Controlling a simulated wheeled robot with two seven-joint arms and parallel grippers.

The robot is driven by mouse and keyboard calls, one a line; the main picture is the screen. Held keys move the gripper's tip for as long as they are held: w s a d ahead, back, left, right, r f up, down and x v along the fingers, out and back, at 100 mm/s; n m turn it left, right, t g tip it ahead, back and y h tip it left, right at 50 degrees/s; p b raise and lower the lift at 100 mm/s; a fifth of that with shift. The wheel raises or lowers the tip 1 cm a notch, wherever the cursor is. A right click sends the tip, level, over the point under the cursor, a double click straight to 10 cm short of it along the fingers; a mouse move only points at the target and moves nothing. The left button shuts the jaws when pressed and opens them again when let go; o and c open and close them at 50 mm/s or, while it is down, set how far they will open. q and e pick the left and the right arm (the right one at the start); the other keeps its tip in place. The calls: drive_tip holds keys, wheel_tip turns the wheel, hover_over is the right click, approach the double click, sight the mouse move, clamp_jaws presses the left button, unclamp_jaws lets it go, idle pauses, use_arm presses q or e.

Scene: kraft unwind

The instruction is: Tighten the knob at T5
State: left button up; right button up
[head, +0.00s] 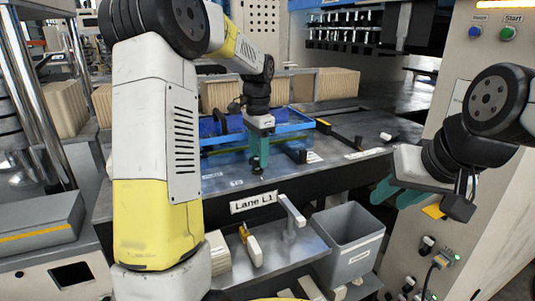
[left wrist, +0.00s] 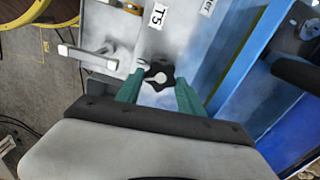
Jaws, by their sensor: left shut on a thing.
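The black lobed knob (left wrist: 158,77) with a pale pointer mark sits on the grey surface in the left wrist view, below the T5 label (left wrist: 157,16). My left gripper (left wrist: 158,92) has its green fingers on either side of the knob, shut on it. In the head view my left gripper (head: 259,160) points down at the table beside the blue tray, and its fingers hide the knob. My right gripper (head: 398,194) hangs at the right, in front of the grey cabinet, with its green fingers apart and nothing between them.
The blue tray (head: 222,127) lies right behind the left gripper. Another black knob (head: 298,155) stands to its right. Below the table edge are the Lane L1 sign (head: 254,202), a pale lever handle (head: 291,211) and a grey bin (head: 347,243).

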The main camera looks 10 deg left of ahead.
use_arm(q)
drive_tip(key=shift+d+r+m, duration=0.1)
drive_tip(key=shift+r+m, duration=0.1)
drive_tip(key=shift+m, duration=2)
drive_tip(key=o, duration=1.1)
drive_tip(key=shift+c, duration=0.2)
drive_tip(key=o, duration=0.3)
drive_tip(key=shift+o, duration=0.2)
drive_tip(key=shift+f, duration=0.1)
drive_tip(key=shift+s, duration=0.1)
